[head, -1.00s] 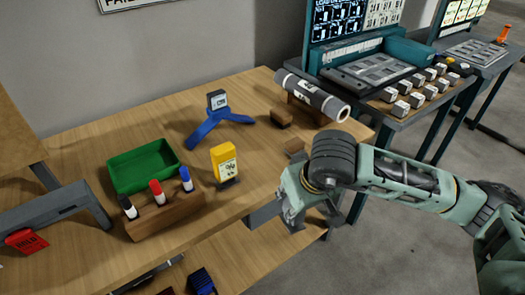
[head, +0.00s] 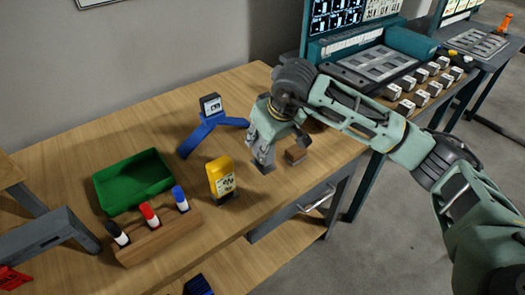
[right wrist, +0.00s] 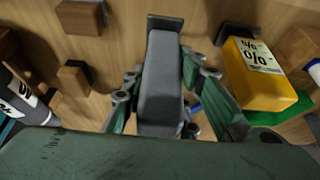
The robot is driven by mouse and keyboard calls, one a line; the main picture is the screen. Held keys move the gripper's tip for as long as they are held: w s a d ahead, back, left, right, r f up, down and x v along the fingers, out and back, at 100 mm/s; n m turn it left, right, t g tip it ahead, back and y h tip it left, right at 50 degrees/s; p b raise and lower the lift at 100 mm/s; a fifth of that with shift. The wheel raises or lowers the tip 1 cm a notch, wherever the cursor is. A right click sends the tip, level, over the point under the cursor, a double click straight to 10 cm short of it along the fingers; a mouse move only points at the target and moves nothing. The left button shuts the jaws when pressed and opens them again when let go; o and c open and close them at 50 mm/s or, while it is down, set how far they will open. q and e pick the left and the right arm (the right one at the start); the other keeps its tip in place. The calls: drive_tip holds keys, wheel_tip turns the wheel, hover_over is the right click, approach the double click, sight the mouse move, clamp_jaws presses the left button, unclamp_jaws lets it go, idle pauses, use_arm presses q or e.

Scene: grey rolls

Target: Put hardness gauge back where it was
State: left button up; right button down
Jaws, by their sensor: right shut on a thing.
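The hardness gauge (right wrist: 160,85) is a long grey body, seen from close up in the right wrist view. My right gripper (head: 281,150) is shut on it, with a finger on either side, above the right part of the wooden bench (head: 235,215). A small dark holder (right wrist: 165,22) shows at the gauge's far end; I cannot tell whether the gauge touches it. In the head view the gripper mostly hides the gauge. My left gripper is not in view.
A yellow meter (head: 221,177) stands close left of the gripper, and a blue tripod stand (head: 208,126) is behind it. A small wooden block (head: 295,155) is at its right. A green tray (head: 133,182) and marker rack (head: 158,238) are further left. A labelled roll (right wrist: 22,95) is nearby.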

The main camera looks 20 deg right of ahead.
drive_tip(key=shift+w+f, duration=0.15)
drive_tip(key=shift+w, duration=0.1)
drive_tip(key=shift+f, duration=0.3)
wheel_tip(320, 180, down, 2)
drive_tip(key=shift+f+p, duration=0.25)
drive_tip(key=shift+p, duration=0.25)
drive_tip(key=shift+f, duration=0.45)
drive_tip(key=shift+f+b, duration=0.2)
drive_tip(key=shift+b, duration=0.1)
drive_tip(key=c, duration=1.4)
unclamp_jaws()
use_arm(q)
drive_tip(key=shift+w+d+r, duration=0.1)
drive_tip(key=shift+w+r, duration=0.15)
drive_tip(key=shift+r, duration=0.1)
